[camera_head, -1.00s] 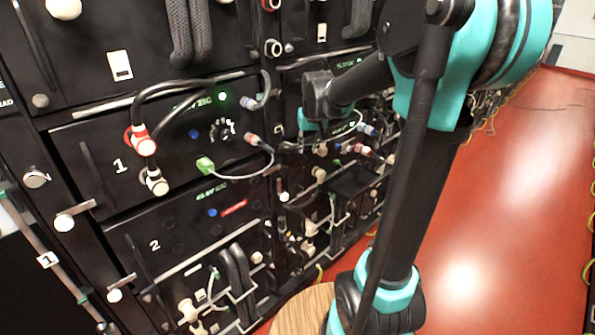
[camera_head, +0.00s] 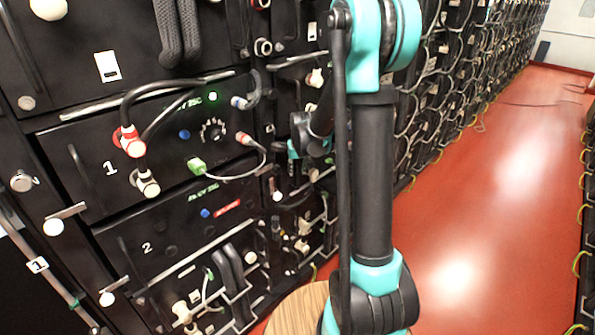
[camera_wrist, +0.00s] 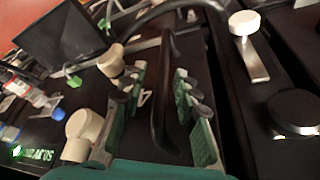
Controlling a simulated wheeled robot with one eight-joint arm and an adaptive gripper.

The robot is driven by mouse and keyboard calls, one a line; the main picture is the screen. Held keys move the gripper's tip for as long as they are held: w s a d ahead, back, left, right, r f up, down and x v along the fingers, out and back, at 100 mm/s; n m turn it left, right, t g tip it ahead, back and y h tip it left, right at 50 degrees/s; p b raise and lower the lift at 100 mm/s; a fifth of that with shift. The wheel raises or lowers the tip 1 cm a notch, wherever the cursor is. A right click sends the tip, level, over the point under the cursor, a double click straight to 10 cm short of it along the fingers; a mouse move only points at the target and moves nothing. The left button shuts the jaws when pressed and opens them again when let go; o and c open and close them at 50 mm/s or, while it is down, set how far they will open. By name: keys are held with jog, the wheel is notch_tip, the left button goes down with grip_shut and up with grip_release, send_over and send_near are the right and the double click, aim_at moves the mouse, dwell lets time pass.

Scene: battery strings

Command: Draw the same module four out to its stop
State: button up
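Module four (camera_wrist: 147,97) shows in the wrist view as a black front panel marked with a "4". Its black bar handle (camera_wrist: 170,135) runs up the middle of that view. My gripper (camera_wrist: 160,82) is open, with one teal ribbed finger on each side of the handle. I see gaps between the fingers and the bar, so it is not gripped. In the head view my wrist (camera_head: 308,138) is low against the rack right of modules one (camera_head: 110,168) and two (camera_head: 146,247). The fingers and module four's number cannot be made out there.
Cream connectors (camera_wrist: 82,128), a green plug (camera_wrist: 72,76) and a dark screen (camera_wrist: 62,42) lie left of the handle in the wrist view. A white-knobbed latch (camera_wrist: 245,24) and a black knob (camera_wrist: 296,110) are to the right. Red floor (camera_head: 480,220) is clear beside the rack.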

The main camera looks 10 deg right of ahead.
jog(key=shift+w+f, duration=0.15)
jog(key=shift+f, duration=0.2)
grip_shut()
dwell(0.5)
